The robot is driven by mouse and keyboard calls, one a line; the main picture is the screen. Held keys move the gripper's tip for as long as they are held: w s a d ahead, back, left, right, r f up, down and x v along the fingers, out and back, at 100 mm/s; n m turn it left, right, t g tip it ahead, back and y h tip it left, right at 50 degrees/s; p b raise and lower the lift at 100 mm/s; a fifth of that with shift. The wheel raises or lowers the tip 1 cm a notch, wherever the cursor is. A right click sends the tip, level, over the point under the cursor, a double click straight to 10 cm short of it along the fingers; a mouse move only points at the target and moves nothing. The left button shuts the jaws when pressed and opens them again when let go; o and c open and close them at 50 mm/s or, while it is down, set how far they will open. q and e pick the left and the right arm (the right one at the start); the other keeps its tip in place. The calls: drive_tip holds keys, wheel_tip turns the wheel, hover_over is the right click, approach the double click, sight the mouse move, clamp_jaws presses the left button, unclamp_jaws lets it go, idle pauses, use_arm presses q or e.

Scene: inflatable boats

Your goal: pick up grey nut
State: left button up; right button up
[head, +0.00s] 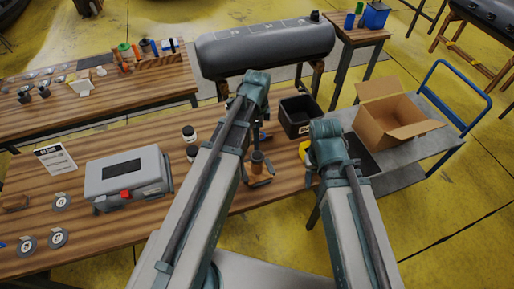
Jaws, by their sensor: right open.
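I cannot make out a grey nut for certain. Several round grey pieces with pale centres, one of them a grey disc (62,202), lie at the left of the near wooden table (120,233). My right gripper (308,160) is by the table's right end, mostly hidden by its own wrist, and is open. My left gripper (262,132) is mostly hidden behind its arm over the middle of the table, so its jaws do not show clearly. Both grippers are far to the right of the grey discs.
A grey toolbox (128,178) with a red latch stands on the table, with small jars (189,135) and a printed sign (55,159) near it. A black bin (299,115) is at the back right. An open cardboard box (385,118) sits on a cart (440,142).

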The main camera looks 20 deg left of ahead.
use_arm(q)
drive_tip(key=r, duration=0.2)
drive_tip(key=b, duration=0.9)
hover_over(258, 155)
drive_tip(key=f, duration=0.9)
drive_tip(key=shift+s+f, duration=0.35)
drive_tip(key=shift+s, duration=0.05)
use_arm(e)
wheel_tip(258, 155, down, 8)
drive_tip(key=shift+r, duration=0.25)
drive_tip(key=shift+f, duration=0.15)
use_arm(q)
drive_tip(key=f+b, duration=0.5)
drive_tip(key=shift+w+f, duration=0.1)
drive_tip(key=shift+w, duration=0.3)
use_arm(e)
wheel_tip(258, 155, down, 5)
drive_tip(key=shift+r, duration=0.1)
use_arm(q)
drive_tip(key=c, duration=1.4)
